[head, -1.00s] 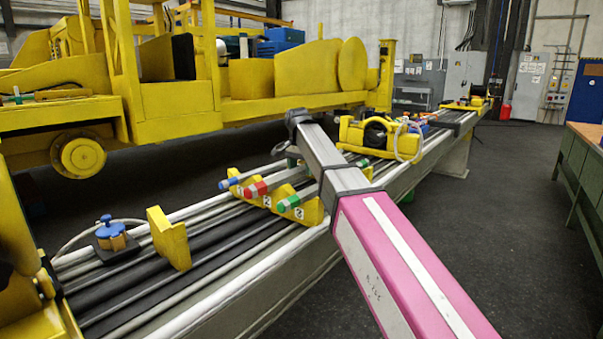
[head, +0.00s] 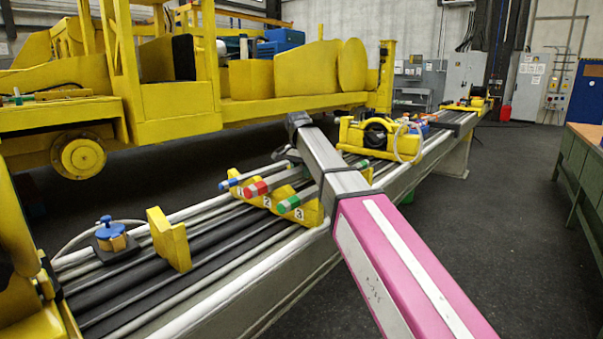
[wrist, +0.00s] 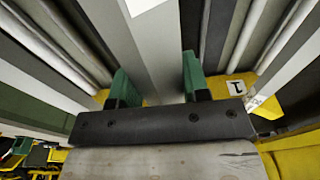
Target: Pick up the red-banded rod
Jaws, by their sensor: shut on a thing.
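The red-banded rod (head: 257,189) lies in the middle slot of the yellow numbered rack (head: 311,209), between a blue-ended rod (head: 232,183) and a green-banded rod (head: 290,203). Its red end faces the front left, and its grey shaft runs back toward my gripper (head: 288,157). My gripper is low behind the rack, mostly hidden by my arm. In the wrist view, my green fingertips (wrist: 156,85) stand on either side of a grey bar, which seems to be the rod's shaft. No red band shows there, and the contact is hard to see. The rack's label 1 (wrist: 236,88) is beside the right finger.
Yellow bracket (head: 169,239) and a blue-topped knob (head: 111,236) stand on the railed bench to the left. A yellow unit with a hose (head: 375,135) sits behind my arm. The dark floor at the right is clear.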

